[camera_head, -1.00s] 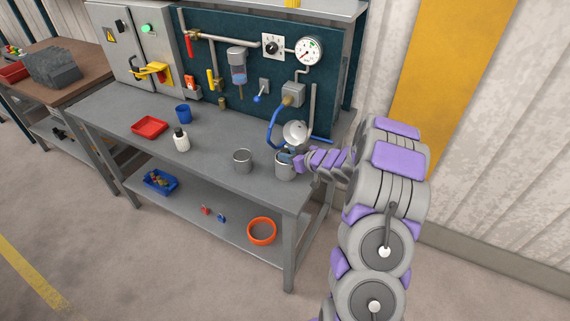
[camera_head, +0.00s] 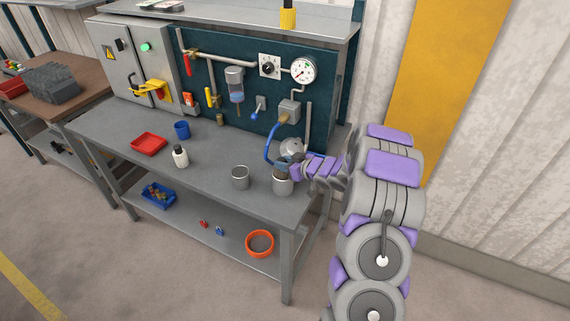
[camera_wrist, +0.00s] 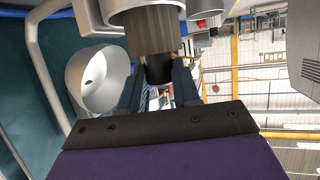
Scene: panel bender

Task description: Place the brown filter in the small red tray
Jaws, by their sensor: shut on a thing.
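My gripper (camera_wrist: 158,92) has its dark fingers around the black end of the brown filter (camera_wrist: 152,32), a ridged brown piece. The brown part meets a grey metal can (camera_wrist: 145,8) at the top edge of the wrist view; how deep it sits in it I cannot tell. In the head view, my gripper (camera_head: 291,169) is just above the right-hand grey can (camera_head: 283,187), at the bench's right end; the filter cannot be made out there. The small red tray (camera_head: 149,144) lies empty on the left part of the bench top.
A second grey can (camera_head: 240,177), a white bottle (camera_head: 180,156) and a blue cup (camera_head: 182,130) stand between my gripper and the tray. A silver bowl (camera_head: 291,147) and blue hose (camera_head: 268,145) are close behind my gripper. The front bench top is clear.

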